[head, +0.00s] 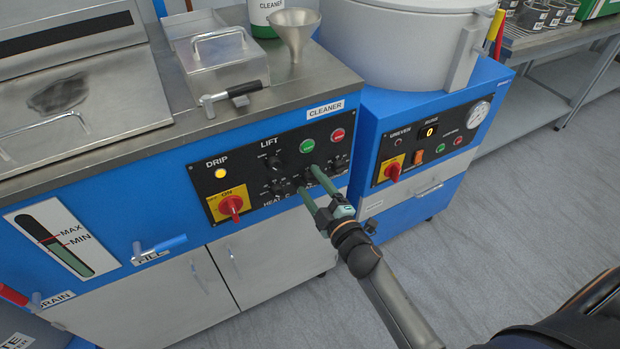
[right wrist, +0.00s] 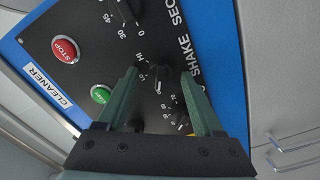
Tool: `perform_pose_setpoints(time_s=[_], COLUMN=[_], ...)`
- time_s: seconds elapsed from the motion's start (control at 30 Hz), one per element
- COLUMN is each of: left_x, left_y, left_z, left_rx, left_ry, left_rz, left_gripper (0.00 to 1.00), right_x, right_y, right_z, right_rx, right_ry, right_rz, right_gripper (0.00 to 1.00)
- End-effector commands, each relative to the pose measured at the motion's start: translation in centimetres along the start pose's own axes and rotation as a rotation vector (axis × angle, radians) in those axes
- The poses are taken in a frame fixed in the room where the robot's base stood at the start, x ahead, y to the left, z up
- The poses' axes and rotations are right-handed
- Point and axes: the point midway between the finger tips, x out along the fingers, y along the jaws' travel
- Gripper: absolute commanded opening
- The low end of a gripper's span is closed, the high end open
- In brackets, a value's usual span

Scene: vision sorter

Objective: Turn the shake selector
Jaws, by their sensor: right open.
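The shake selector (right wrist: 158,86) is a small black knob on the black control panel (right wrist: 95,30) of the cleaner machine, beside the word SHAKE in the right wrist view. My right gripper (right wrist: 159,73) is open, with its two green fingers on either side of this knob. I see no contact and cannot tell how far the tips are from the panel. In the head view my right gripper (head: 310,179) reaches the panel's lower middle and hides much of the knob. My left gripper is not in view.
A knob marked in seconds (right wrist: 130,9) sits close by. Green (right wrist: 101,94) and red STOP (right wrist: 65,50) buttons are on the same panel. A red rotary switch (head: 231,206) is to the left. A second blue machine (head: 440,138) stands at right. The grey floor is clear.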

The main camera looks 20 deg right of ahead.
Motion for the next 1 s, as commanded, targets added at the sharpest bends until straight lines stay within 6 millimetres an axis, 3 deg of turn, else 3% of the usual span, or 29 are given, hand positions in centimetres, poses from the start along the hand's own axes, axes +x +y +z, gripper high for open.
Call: perform_pose_setpoints(time_s=[0.2,0.8,1.0], left_x=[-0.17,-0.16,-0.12], left_y=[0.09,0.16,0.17], left_z=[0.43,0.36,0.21], left_rx=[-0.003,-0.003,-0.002], left_ry=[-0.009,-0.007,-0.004], left_rz=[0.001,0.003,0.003], left_gripper=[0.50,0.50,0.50], right_x=[-0.01,0.01,0.01], right_y=[-0.01,0.00,0.01], right_z=[-0.02,0.01,0.01], right_rx=[0.000,0.000,0.000], right_ry=[0.000,0.000,0.000], right_rz=[0.000,0.000,0.000], right_gripper=[0.67,0.00,0.00])
